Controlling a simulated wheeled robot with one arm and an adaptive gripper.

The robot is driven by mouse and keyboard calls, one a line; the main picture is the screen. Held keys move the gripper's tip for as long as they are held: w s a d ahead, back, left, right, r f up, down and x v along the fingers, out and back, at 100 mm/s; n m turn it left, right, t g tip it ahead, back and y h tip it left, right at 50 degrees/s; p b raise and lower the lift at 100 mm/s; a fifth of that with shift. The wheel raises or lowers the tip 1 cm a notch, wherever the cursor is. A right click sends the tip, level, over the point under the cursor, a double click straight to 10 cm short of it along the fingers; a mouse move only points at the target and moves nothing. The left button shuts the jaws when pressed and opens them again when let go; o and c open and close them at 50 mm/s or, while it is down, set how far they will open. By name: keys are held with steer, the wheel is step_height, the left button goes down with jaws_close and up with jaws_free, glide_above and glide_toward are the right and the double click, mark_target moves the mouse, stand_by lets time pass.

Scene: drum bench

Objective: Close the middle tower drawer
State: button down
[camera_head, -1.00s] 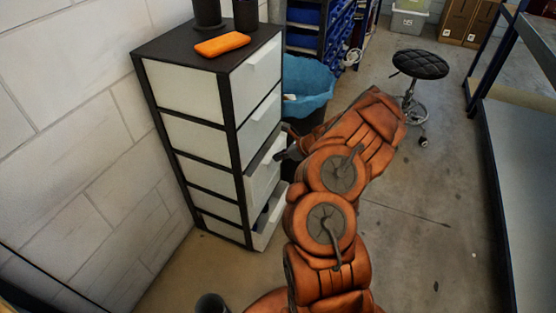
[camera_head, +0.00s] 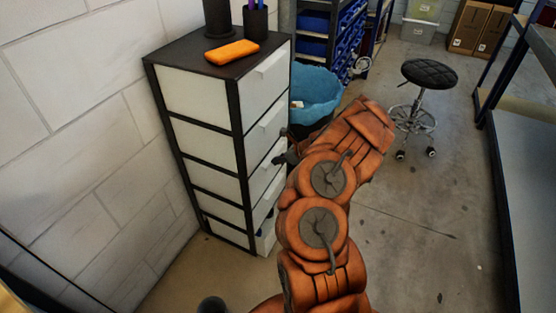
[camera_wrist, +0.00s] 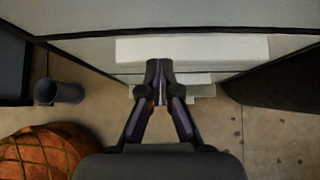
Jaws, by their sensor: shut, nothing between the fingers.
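The drawer tower (camera_head: 237,120) has a black frame and white drawers and stands against the wall. Its middle drawer (camera_head: 263,174) looks about flush with the frame, though my arm hides part of its front. My gripper (camera_head: 281,158) is at that drawer's front, beside its handle. In the wrist view my gripper (camera_wrist: 160,68) is shut and empty, with its fingertips over or against a white handle bar (camera_wrist: 195,49); contact cannot be told.
An orange case (camera_head: 232,52) and dark cups (camera_head: 255,22) stand on the tower. A blue-lined bin (camera_head: 315,90) is behind it. A black stool (camera_head: 428,74) and a bench (camera_head: 525,190) are at right. Floor between is free.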

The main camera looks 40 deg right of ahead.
steer(key=s+d+f+p+v, duration=0.1)
steer(key=f+p+v, duration=0.1)
steer(key=v, duration=1.1)
steer(key=shift+s, duration=0.2)
